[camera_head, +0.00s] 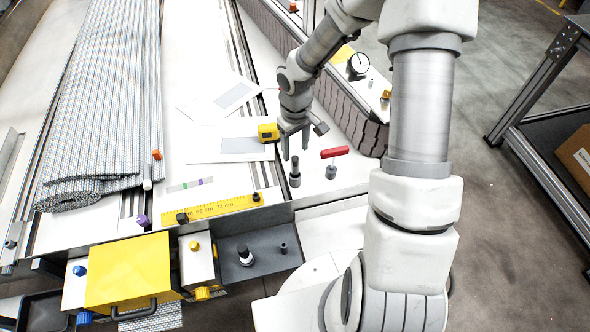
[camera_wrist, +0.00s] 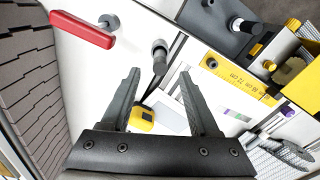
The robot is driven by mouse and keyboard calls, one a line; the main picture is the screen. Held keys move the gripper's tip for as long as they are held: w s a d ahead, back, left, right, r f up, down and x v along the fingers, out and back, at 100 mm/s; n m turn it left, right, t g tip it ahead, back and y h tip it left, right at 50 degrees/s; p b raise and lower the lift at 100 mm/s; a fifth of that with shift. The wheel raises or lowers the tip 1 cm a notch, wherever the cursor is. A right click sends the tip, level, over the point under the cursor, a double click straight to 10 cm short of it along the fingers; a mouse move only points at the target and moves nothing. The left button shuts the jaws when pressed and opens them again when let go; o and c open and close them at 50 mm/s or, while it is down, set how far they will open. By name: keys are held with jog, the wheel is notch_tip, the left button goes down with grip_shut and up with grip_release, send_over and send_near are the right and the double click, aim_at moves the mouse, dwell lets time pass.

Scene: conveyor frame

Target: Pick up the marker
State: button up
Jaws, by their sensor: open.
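No object is clearly readable as the marker. In the wrist view this grey-topped piece (camera_wrist: 160,50) shows beyond and between the fingertips. A small white cylinder (camera_head: 147,183) lies farther left, by the grey belt. My gripper (camera_head: 295,150) is open, pointing down. In the wrist view its fingers (camera_wrist: 160,76) are wide apart with nothing held.
A yellow tape measure (camera_head: 267,133) lies left of my gripper. A red-handled piece (camera_head: 335,152) stands close on the right. A yellow ruler (camera_head: 222,207) lies near the front edge. Flat sheets (camera_head: 215,145) lie on the left. A yellow box (camera_head: 128,270) is at lower left.

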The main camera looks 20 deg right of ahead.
aim_at(295, 158)
jog(key=shift+w+f, duration=0.1)
jog(key=shift+f, duration=3.25)
grip_shut()
